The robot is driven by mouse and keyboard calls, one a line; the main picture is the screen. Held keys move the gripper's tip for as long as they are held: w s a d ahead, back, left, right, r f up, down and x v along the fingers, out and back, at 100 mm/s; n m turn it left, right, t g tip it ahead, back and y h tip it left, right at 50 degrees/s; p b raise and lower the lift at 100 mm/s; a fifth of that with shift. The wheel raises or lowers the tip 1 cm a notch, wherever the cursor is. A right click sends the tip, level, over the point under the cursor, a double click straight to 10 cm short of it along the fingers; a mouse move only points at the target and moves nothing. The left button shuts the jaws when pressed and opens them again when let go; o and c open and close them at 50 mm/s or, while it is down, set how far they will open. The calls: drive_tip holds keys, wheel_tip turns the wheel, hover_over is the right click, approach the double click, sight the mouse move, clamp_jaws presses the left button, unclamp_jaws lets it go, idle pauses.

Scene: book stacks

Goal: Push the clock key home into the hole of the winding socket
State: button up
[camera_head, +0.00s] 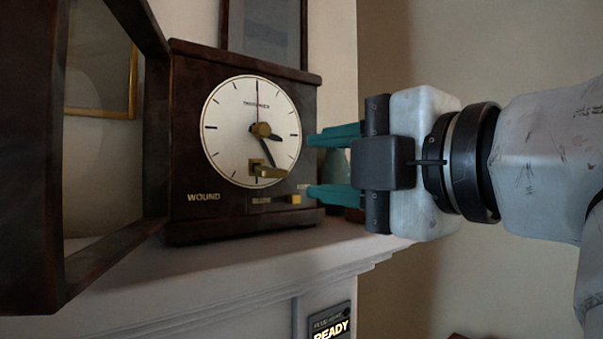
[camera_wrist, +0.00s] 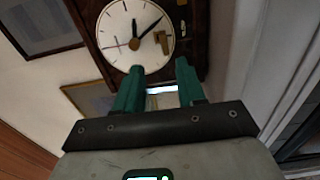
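A dark wooden clock (camera_head: 185,120) with a white dial (camera_head: 225,115) faces me on a shelf. A brass piece that looks like the clock key (camera_head: 271,173) sticks out from the lower dial; it also shows in the wrist view (camera_wrist: 163,42). It is at a small brass fitting (camera_head: 255,163), which looks like the winding socket. How deep the key sits, I cannot tell. My gripper (camera_head: 309,166) is to the right of the key, apart from it. Its teal fingers are spread with nothing between them, as the wrist view (camera_wrist: 160,68) also shows.
The clock's dark framed door (camera_head: 155,130) stands open at left. A brass slider (camera_head: 294,199) is below the dial. A greenish vase (camera_head: 338,170) stands behind my fingers. The pale shelf (camera_head: 230,255) runs below, with a sign reading READY (camera_head: 330,325) under it.

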drive_tip(key=shift+v, duration=1.05)
drive_tip(key=w+d+f+m+h, duration=0.2)
drive_tip(key=w+d+f+m, duration=0.25)
drive_tip(key=f, duration=0.35)
drive_tip(key=w+d+f+m+h, duration=0.1)
drive_tip(key=w+d+f+m, duration=0.2)
drive_tip(key=f+m, duration=0.35)
drive_tip(key=s+d+f+m+g+h, duration=0.1)
drive_tip(key=d+f+m+g+h, duration=0.15)
drive_tip(key=f, duration=1.05)
drive_tip(key=s+d+f+m+g+h, duration=0.1)
drive_tip(key=d+f+m+g, duration=0.2)
drive_tip(key=f, duration=1)
drive_tip(key=s+d+f+m+g+h, duration=0.1)
drive_tip(key=s+d+f+m+g, duration=0.15)
drive_tip(key=s+f, duration=0.5)
drive_tip(key=s+d+f+m+g+h, duration=0.1)
drive_tip(key=s+d+f+m+h, duration=0.3)
drive_tip(key=f, duration=0.7)
drive_tip(key=s+d+f+m+g, duration=0.1)
drive_tip(key=s+f+g, duration=0.1)
drive_tip(key=s+f, duration=0.3)
drive_tip(key=s+d+f+m+g, duration=0.1)
drive_tip(key=s+f, duration=0.4)
drive_tip(key=s, duration=0.7)
drive_tip(key=shift+s+d+m+g+y, duration=0.3)
drive_tip(key=shift+s+d+g+y, duration=0.1)
drive_tip(key=shift+g, duration=0.4)
